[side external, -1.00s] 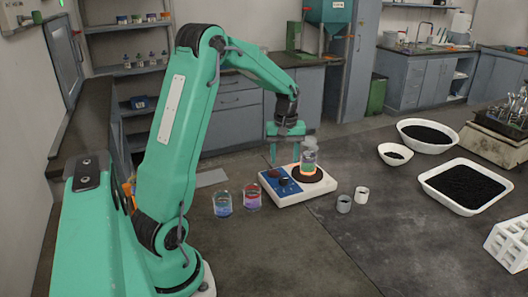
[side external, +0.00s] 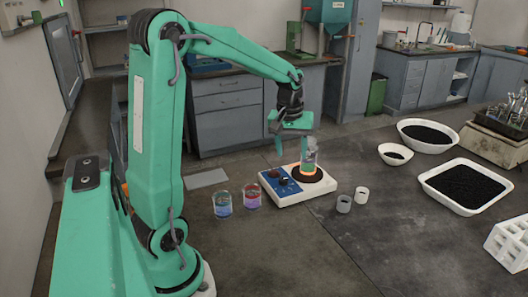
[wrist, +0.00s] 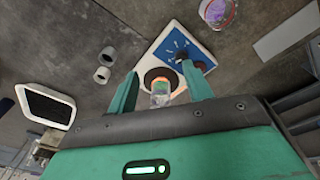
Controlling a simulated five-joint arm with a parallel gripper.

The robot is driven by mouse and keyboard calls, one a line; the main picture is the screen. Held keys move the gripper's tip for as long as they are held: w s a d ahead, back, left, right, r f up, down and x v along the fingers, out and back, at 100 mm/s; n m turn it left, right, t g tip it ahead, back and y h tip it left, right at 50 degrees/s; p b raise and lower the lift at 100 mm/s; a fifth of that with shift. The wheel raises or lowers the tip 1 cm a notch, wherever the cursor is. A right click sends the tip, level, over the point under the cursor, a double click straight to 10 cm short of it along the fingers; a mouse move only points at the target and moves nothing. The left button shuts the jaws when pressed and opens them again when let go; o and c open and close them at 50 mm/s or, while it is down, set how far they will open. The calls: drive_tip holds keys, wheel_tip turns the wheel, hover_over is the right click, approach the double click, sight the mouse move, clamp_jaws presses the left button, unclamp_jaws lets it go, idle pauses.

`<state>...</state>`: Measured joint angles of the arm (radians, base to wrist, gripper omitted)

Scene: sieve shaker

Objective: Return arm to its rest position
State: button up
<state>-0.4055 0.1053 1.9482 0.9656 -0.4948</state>
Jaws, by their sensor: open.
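My gripper (side external: 293,145) is open and empty. In the side view it hangs above and slightly left of a white-and-blue hot plate (side external: 320,187). A glass vessel (side external: 309,152) with orange at its base stands upright on the hot plate's dark round top. In the wrist view the two green fingers (wrist: 158,97) are spread, and the vessel (wrist: 161,98) appears between them, farther off on the hot plate (wrist: 175,42). From the side view, one finger overlaps the vessel's upper part, and I cannot tell the gap between them.
Two beakers with blue (side external: 222,204) and red-purple liquid (side external: 252,196) stand left of the hot plate. Two small cups (side external: 344,203) stand to its right. Bowls (side external: 428,136) and a tray (side external: 468,187) of black grains and a white rack (side external: 508,243) lie farther right.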

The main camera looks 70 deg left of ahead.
drive_tip(key=s+d+r+m+t, duration=0.2)
drive_tip(key=s+d+m, duration=0.3)
drive_tip(key=s+d, duration=0.2)
drive_tip(key=s+d+r+m+t, duration=0.2)
drive_tip(key=s+d+r+m, duration=0.1)
drive_tip(key=s+d+m, duration=0.2)
drive_tip(key=shift+s+d+r+h, duration=0.3)
drive_tip(key=shift+s+d, duration=1.05)
drive_tip(key=shift+d, duration=0.6)
